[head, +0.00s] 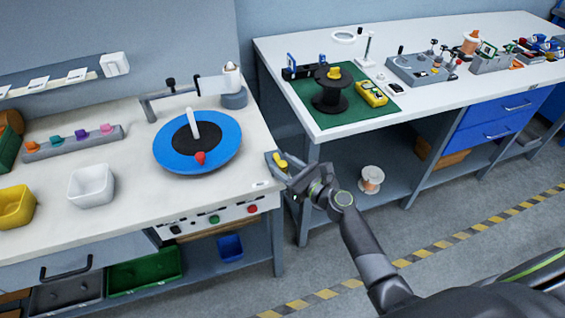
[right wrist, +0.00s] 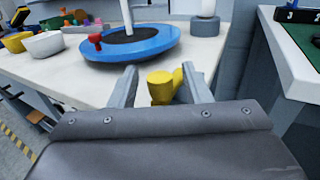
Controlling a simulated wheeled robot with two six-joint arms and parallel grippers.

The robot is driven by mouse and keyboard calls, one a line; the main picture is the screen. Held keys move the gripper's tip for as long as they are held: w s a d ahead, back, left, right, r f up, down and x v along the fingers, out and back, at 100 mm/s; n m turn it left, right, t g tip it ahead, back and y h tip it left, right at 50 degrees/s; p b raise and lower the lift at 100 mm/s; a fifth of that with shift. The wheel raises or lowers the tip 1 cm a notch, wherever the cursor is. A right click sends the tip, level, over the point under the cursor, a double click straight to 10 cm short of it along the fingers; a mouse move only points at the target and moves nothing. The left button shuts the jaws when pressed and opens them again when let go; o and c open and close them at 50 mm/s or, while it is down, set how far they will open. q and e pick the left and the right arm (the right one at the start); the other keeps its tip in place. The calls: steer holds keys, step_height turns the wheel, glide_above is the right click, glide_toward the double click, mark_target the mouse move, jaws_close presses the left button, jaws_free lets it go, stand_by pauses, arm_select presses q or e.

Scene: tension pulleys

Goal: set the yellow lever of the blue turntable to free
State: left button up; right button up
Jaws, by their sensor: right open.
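The blue turntable (head: 228,145) lies on the left bench, with a black centre, a white upright post and a red knob (head: 200,158) near its front edge. It also shows in the right wrist view (right wrist: 150,48). The yellow lever (head: 280,160) is at the bench's right edge, beside the turntable. In the right wrist view the yellow lever (right wrist: 162,84) stands between the fingers of my right gripper (right wrist: 158,80). The gripper is open, with a finger on either side; I cannot tell whether either touches the lever. The lever's lower part is hidden. My left gripper is not in view.
A white bowl (head: 92,185) and a yellow bin (head: 14,207) stand left of the turntable. A grey arm (head: 170,92) reaches over the bench behind it. A second bench (head: 420,100) with a green mat stands to the right, across a gap.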

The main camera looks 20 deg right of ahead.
steer(key=shift+w+a, duration=0.2)
steer(key=shift+w, duration=0.1)
steer(key=shift+c, duration=0.3)
jaws_close()
